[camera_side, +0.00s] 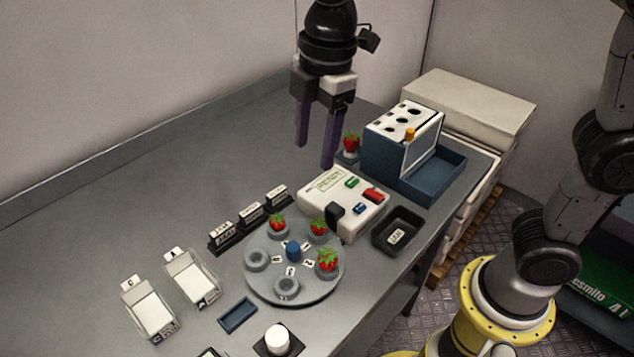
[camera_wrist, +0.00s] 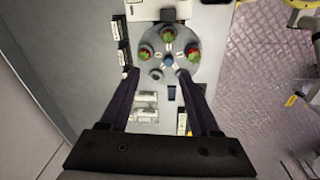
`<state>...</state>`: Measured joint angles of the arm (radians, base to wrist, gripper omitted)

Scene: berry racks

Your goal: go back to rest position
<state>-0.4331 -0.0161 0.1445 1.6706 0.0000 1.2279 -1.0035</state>
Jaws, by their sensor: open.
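My gripper (camera_side: 317,153) hangs in the air above the back part of the grey table, with its two purple fingers apart and nothing between them. In the wrist view my gripper (camera_wrist: 163,92) is also open, its fingers framing the table far below. A grey round carousel (camera_side: 262,290) carries several cups, some with a red strawberry (camera_side: 327,261) in them. Another strawberry (camera_side: 351,141) sits on a small stand behind the fingers, next to the blue rack. My gripper touches none of these.
A white device with buttons (camera_side: 322,207) and a black tray (camera_side: 398,231) stand beside the carousel. A blue box with a white holed top (camera_side: 378,154) is at the right. Clear bins (camera_side: 190,278) stand front left. The table's left half (camera_side: 130,215) is mostly bare.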

